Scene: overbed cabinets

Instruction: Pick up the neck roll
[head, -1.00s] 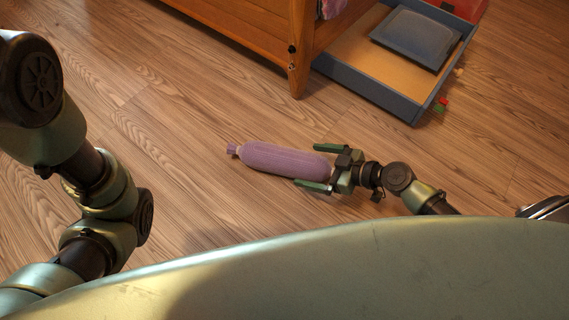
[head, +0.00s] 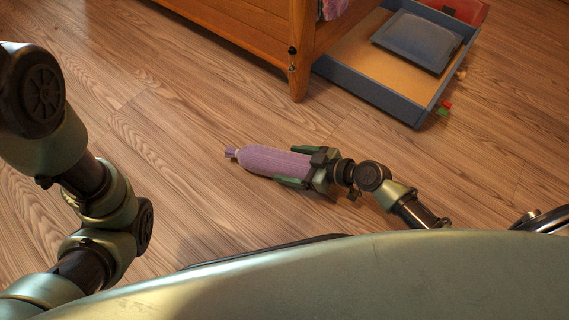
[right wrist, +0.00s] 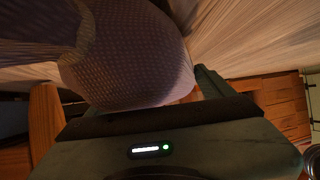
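The neck roll (head: 258,160), a purple cylinder with a tied end at the left, lies on its side on the wooden floor. My right gripper (head: 297,166) is around its right end, with one green finger along each side. The fingers look open, with no clear grip on the roll. In the right wrist view the neck roll (right wrist: 130,55) fills the space in front of the palm. One finger shows close beside it at the right; the other is hidden or unclear. My left gripper is out of view; only its arm shows at the left.
A wooden cabinet (head: 250,30) stands behind the roll. A blue drawer (head: 375,95) is pulled out at its right, with a blue flat item (head: 415,42) in it. Small colored pieces (head: 443,109) lie by the drawer. The floor left of the roll is clear.

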